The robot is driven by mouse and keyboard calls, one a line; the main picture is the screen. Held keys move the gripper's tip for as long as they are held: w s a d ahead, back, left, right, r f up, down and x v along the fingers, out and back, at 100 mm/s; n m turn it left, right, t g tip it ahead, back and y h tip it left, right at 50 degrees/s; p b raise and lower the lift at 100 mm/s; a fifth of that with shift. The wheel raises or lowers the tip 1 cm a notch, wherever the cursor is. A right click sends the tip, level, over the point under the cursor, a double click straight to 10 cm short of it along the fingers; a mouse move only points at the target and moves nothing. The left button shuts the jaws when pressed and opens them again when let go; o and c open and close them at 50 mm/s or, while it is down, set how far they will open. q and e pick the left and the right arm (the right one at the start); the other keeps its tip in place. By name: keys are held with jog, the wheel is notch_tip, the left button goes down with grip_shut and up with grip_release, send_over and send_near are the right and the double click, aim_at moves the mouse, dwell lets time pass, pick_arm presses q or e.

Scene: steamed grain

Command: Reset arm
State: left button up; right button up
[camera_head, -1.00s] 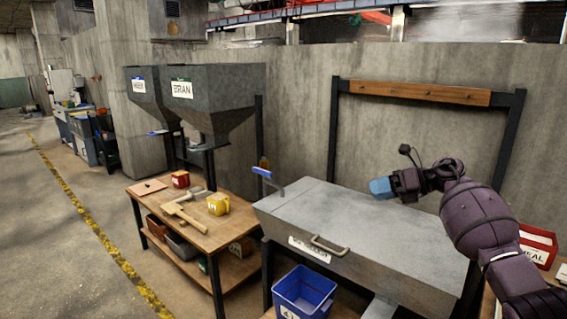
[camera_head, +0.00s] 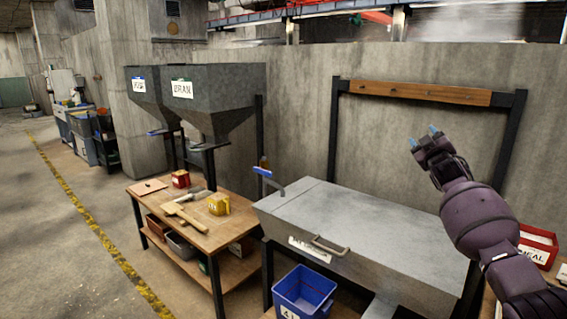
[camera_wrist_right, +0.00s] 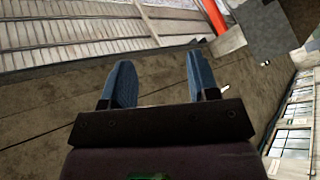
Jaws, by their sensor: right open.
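My right gripper (camera_head: 424,139) is raised in the air above the right part of the grey metal box (camera_head: 350,220), in front of the concrete wall. Its two blue fingertips point up and stand apart with nothing between them. In the right wrist view the gripper (camera_wrist_right: 160,84) is also open and empty, with blue fingers. My left gripper is not in view.
A wooden workbench (camera_head: 165,212) holds a yellow scoop (camera_head: 219,204), a small red container (camera_head: 180,179) and wooden tools. Two grey hoppers (camera_head: 215,95) stand behind it. A blue bin (camera_head: 303,291) sits below the metal box. A red MEAL box (camera_head: 537,246) is at right.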

jog(key=s+a+f+m+g, duration=0.15)
jog(key=s+f, duration=0.25)
jog(key=f, duration=0.7)
jog(key=s+f+m+g, duration=0.3)
jog(key=f, duration=0.9)
jog(key=s+a+f+g, duration=0.2)
jog(key=s+a+f, duration=0.2)
jog(key=s+f, duration=1.2)
jog(key=s+a+f+m+g, duration=0.1)
jog(key=s+a+f, duration=0.15)
jog(key=s, duration=0.75)
jog(key=s+a+f+m+g+y, duration=0.1)
jog(key=s+a+f, duration=0.15)
jog(key=s, duration=0.85)
jog(key=s+a+f+g, duration=0.1)
jog(key=s+a+f, duration=0.15)
jog(key=s, duration=0.75)
pick_arm(q)
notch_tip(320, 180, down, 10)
jog(key=b, duration=0.9)
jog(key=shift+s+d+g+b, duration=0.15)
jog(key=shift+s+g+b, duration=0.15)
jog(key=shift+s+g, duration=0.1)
pick_arm(e)
notch_tip(320, 180, down, 11)
jog(key=shift+s+d+r+g, duration=0.15)
jog(key=shift+g, duration=0.2)
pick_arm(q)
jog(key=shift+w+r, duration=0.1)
